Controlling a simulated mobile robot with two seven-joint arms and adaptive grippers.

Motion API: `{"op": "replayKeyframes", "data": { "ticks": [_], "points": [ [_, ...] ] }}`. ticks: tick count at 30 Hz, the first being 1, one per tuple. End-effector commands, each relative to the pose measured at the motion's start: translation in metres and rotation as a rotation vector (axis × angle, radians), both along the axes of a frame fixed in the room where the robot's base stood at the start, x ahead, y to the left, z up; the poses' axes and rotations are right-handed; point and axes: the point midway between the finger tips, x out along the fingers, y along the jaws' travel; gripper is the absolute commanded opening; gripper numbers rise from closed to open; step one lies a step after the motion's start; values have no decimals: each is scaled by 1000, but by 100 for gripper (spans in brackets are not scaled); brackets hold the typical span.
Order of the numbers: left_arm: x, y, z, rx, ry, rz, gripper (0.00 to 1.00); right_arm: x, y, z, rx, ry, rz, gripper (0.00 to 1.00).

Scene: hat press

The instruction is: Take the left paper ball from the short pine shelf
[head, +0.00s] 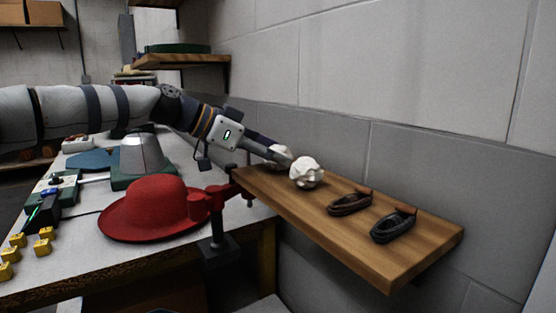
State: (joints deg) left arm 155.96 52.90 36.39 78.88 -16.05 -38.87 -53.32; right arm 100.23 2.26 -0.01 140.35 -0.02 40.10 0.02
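The short pine shelf (372,238) juts from the block wall on the right. Two crumpled white paper balls sit near its far left end. The right ball (306,173) shows almost whole. The left ball (279,152) is largely hidden by my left gripper (277,153), which reaches in from the left. Its dark fingers are at the left ball, close beside the right ball. I cannot tell whether they are closed on it or whether the ball touches the shelf. My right gripper is not in view.
Two dark coiled bands (350,203) (394,224) lie on the shelf's nearer part. A red hat (155,207) sits on the workbench (170,256), by a red and black clamp (218,243). A grey metal dome (145,154) stands behind. Yellow blocks (43,247) lie at left.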

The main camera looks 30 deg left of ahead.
Motion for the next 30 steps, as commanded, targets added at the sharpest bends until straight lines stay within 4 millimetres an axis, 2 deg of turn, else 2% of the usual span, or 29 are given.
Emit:
{"op": "replayKeyframes", "data": {
  "ticks": [1, 3, 4, 13, 17, 21, 29, 30],
  "points": [
    [0, 0, 0, 0, 0, 0, 52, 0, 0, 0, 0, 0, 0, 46],
    [0, 0, 0, 0, 0, 0, 40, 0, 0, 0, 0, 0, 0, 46],
    [0, 0, 0, 1, 1, 0, 39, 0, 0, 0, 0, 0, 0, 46],
    [0, 0, 0, 1, 1, 0, 38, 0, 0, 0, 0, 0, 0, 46],
    [0, 0, 7, 1, -1, 0, 38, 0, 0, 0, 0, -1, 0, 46],
    [0, 0, 32, 0, -3, 0, 38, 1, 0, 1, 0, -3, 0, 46],
    [-52, 22, 104, -1, -18, 0, 38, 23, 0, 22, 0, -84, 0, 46],
    [-65, 27, 111, -3, -20, 0, 38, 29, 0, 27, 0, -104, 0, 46]
  ]
}}
